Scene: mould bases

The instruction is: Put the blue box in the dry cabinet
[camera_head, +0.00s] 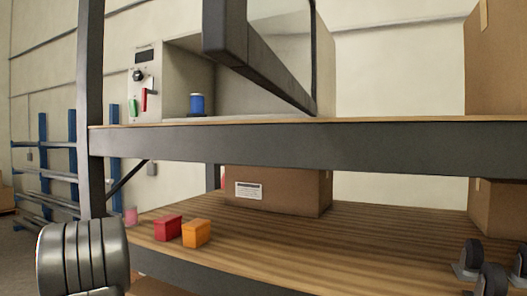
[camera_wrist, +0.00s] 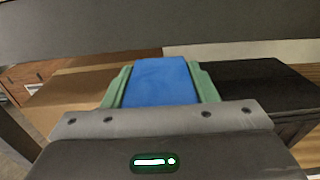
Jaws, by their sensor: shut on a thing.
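In the wrist view my gripper (camera_wrist: 160,70) has green fingers on both sides of a blue box (camera_wrist: 162,84) and is shut on it. The box's lower part is hidden behind the gripper body. In the head view the dry cabinet (camera_head: 146,62) is a pale case on the upper shelf. Its dark-framed glass door (camera_head: 232,45) stands open. A blue can (camera_head: 197,104) stands inside near the front left. My gripper and the blue box are not seen in the head view.
The upper shelf (camera_head: 400,120) has a thick dark front beam. A red box (camera_head: 168,228), an orange box (camera_head: 197,233) and a large carton (camera_head: 280,191) sit on the lower shelf. Black casters (camera_head: 470,258) are at lower right. The open door juts out in front of the cabinet.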

